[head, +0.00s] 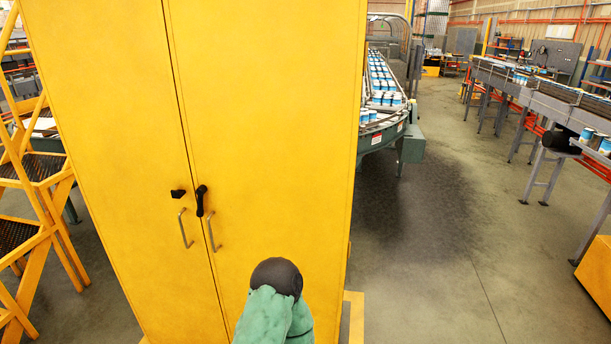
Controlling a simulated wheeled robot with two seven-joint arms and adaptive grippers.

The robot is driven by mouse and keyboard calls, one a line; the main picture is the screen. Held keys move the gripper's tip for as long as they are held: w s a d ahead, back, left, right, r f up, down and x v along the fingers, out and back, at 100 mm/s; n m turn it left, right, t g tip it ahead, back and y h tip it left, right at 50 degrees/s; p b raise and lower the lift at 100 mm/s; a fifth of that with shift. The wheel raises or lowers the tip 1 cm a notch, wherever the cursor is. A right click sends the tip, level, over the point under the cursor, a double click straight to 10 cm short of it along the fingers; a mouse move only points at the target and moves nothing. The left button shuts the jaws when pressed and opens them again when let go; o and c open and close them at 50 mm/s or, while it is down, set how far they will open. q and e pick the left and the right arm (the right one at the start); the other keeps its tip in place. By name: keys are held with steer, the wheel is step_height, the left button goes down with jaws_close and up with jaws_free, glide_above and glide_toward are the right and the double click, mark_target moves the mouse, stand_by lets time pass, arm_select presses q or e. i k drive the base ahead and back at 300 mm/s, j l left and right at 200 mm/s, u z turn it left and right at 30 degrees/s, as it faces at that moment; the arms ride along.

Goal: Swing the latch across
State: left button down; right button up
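A tall yellow cabinet (270,110) with two doors stands close in front. A black latch (201,200) is on the right door, beside the gap between the doors. It points roughly straight down and does not lie across the gap. A small black catch (178,193) is on the left door, just left of the gap and apart from the latch. Neither gripper's fingers show. A rounded green arm part of mine with a dark cap stands low in front of the right door, below and right of the latch, and hides part of that door.
Metal handles sit below the latch on the left door (185,229) and right door (213,232). A yellow step ladder (40,200) stands left of the cabinet. A conveyor with cans (384,85) runs behind it to the right.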

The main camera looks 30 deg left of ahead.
mark_target(201, 189)
steer(key=u, duration=1.85)
steer(key=i+j+z, duration=0.1)
steer(key=z, duration=0.3)
steer(key=j+z, duration=0.2)
steer(key=z, duration=0.2)
steer(key=i+j+z, duration=0.1)
steer(key=z, duration=0.25)
steer(key=j+z, duration=0.4)
steer(key=l, duration=0.1)
